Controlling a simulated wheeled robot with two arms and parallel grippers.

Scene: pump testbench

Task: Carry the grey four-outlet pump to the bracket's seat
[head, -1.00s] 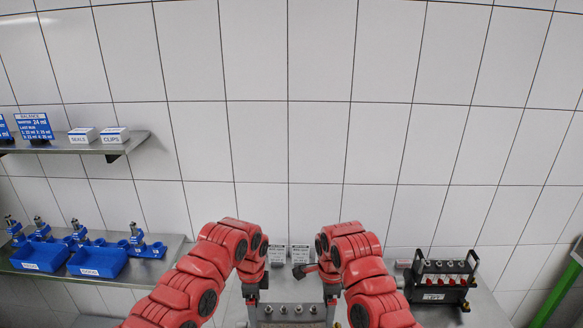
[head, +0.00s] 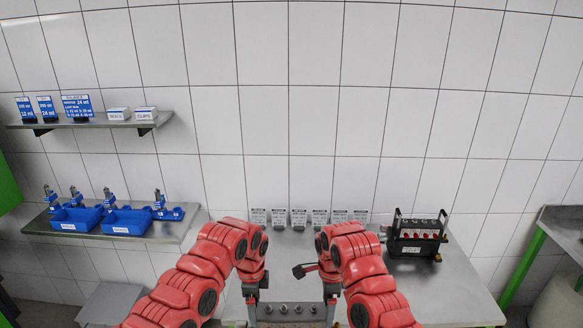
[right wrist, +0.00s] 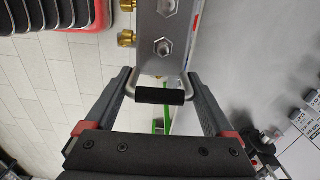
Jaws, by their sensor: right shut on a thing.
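The grey four-outlet pump (head: 291,312) is low in the head view between my two grippers, with a row of metal fittings on top. Its lower part is cut off by the frame. My right gripper (head: 331,292) is shut on the pump's right handle. In the right wrist view, the black handle bar (right wrist: 160,96) lies between the fingers, and the pump's grey body (right wrist: 168,60) with brass fittings extends beyond it. My left gripper (head: 251,292) is at the pump's left end; its jaws are too small to read. I cannot make out the bracket's seat.
A black rack with handles and red parts (head: 418,236) stands on the metal bench (head: 455,290) to the right. Several label cards (head: 299,219) line the bench's back. A left shelf (head: 185,226) holds blue bins (head: 127,221). A green-framed table (head: 560,225) is far right.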

